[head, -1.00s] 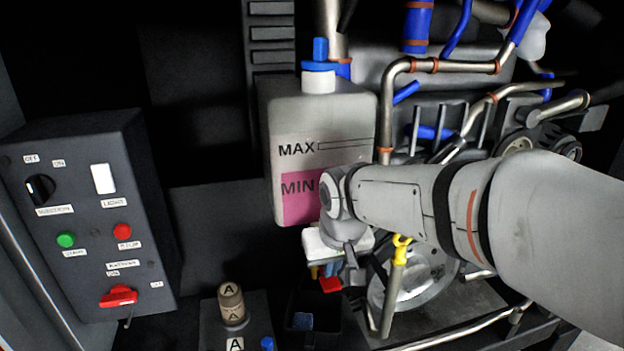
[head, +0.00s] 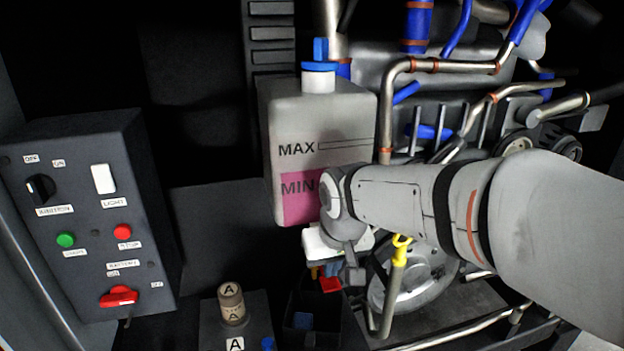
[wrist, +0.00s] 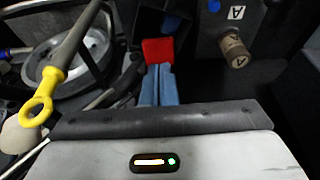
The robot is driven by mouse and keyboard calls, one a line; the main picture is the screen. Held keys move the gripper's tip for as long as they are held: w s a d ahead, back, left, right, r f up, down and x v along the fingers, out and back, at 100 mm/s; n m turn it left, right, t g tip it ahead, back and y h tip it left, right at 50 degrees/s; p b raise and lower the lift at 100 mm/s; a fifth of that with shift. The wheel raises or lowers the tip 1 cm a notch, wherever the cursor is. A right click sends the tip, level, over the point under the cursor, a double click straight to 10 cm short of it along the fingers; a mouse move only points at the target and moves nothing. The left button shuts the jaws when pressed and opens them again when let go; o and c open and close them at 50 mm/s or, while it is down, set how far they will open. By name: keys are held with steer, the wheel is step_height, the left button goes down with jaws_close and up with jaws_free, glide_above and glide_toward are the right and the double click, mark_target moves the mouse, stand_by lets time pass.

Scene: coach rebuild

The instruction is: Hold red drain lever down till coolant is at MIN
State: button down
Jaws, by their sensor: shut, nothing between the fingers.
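The white coolant tank (head: 322,120) stands in the middle of the head view, with MAX and MIN marks. Pink coolant (head: 300,208) fills its lower part; its top edge lies slightly above the MIN lettering. My arm hides the right end of the MIN mark. The red drain lever (head: 330,285) is below the tank and also shows in the wrist view (wrist: 158,50). My gripper (wrist: 158,67) is shut and empty, its blue-grey fingertips at the lever's near edge. They look in contact, but I cannot tell how hard they press.
A yellow-ringed dipstick (wrist: 42,103) stands close left of my gripper in the wrist view. A dark open bin (head: 312,320) is under the lever. A knob marked A (head: 231,303) and a switch panel (head: 90,215) are to the left. Pipes crowd the right.

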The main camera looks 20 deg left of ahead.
mark_target(331, 283)
steer(key=shift+f, duration=0.1)
steer(key=shift+f+b, duration=1.85)
steer(key=shift+f, duration=0.4)
stand_by(5.7)
